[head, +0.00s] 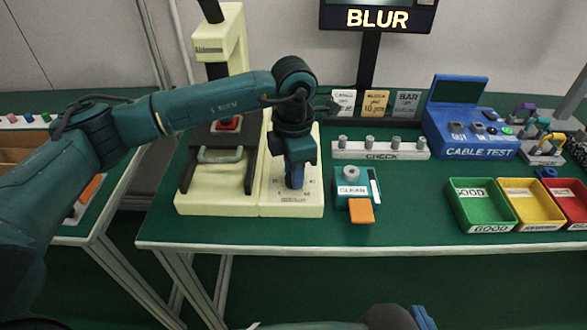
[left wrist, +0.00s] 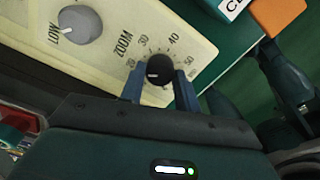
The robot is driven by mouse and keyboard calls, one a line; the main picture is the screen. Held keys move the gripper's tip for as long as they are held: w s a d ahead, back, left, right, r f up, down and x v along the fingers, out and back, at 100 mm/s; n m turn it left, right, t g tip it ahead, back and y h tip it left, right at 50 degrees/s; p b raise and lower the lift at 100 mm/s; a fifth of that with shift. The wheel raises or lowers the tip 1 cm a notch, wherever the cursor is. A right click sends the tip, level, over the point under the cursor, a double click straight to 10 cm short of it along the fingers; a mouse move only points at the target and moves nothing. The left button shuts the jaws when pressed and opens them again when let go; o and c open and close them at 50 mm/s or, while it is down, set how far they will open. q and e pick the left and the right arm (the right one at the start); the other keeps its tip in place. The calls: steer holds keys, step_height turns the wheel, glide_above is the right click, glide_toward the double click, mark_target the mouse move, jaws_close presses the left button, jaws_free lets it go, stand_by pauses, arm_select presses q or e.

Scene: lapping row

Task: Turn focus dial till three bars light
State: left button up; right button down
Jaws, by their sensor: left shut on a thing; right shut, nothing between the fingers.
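My left gripper (head: 294,184) points down at the front panel of the cream microscope base (head: 275,204). In the left wrist view its two blue fingers (left wrist: 159,88) are shut on a black dial (left wrist: 158,69), one on each side. A ring of numbers surrounds the dial, and the word ZOOM is printed beside it. A white mark shows on the dial's face. A grey knob (left wrist: 79,24) marked LOW sits apart on the same panel. The display (head: 378,17) reads BLUR; its top is cut off and no bars show. My right gripper (head: 424,318) is low at the bottom edge, shut and empty.
A teal CLEAN box (head: 351,207) with an orange block (head: 361,211) stands right of the base. Behind are a CHECK rack (head: 381,150) and a blue CABLE TEST box (head: 474,135). Green (head: 487,228), yellow and red trays sit right. The front middle of the table is clear.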

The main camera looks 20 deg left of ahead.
arm_select(q)
steer(key=o, duration=1)
step_height(320, 180, up, 13)
steer(key=shift+r, duration=0.15)
